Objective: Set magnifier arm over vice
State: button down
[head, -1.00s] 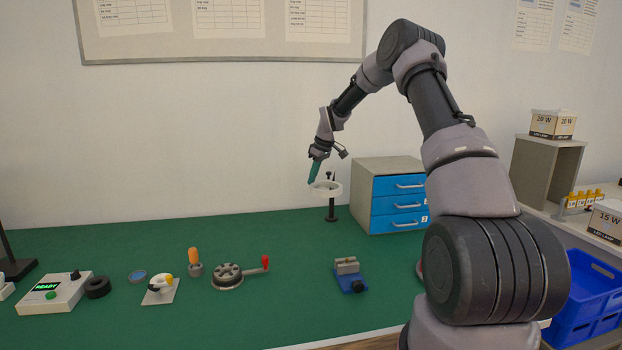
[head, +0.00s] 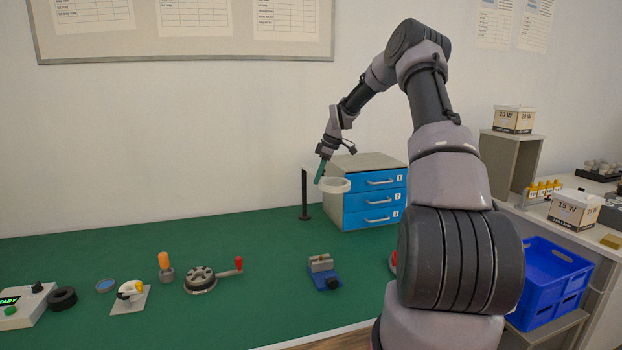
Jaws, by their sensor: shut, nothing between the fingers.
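The magnifier stands at the back of the green bench, with a dark upright post (head: 305,197) and a pale round ring head (head: 334,185). The ring sits to the right of the post, in front of the drawer cabinet's left part. The vice (head: 322,268), blue with grey jaws, stands on the bench nearer to me; the ring is not over it. My gripper (head: 319,179), with teal fingers, points down at the ring's left side and is shut with nothing held. It appears to touch the ring, but exact contact is too small to tell.
A cabinet with blue drawers (head: 375,198) stands just behind the ring. A round fixture with a red-knobbed crank (head: 202,280) is left of the vice. A blue crate (head: 545,290) is at right. Green bench surface (head: 250,235) between magnifier and vice is clear.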

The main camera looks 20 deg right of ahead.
jog(key=shift+d, duration=0.3)
jog(key=shift+a, duration=0.1)
notch_tip(320, 180, up, 9)
jog(key=s+a+r+m+h, duration=0.1)
jog(key=s+a+r+m, duration=0.2)
jog(key=s+a+r, duration=0.45)
jog(key=s+a+r+m+t+h, duration=0.1)
jog(key=s+r+m, duration=0.1)
jog(key=s+r, duration=0.35)
jog(key=s+r+m+t, duration=0.1)
jog(key=s+r+m, duration=0.2)
jog(key=s, duration=0.5)
jog(key=s+a+m+t, duration=0.1)
jog(key=s+m+t, duration=0.2)
jog(key=s, duration=1.9)
jog(key=m, duration=0.5)
jog(key=shift+s+m+y, duration=0.2)
jog(key=shift+m+y, duration=0.1)
jog(key=shift+y, duration=0.1)
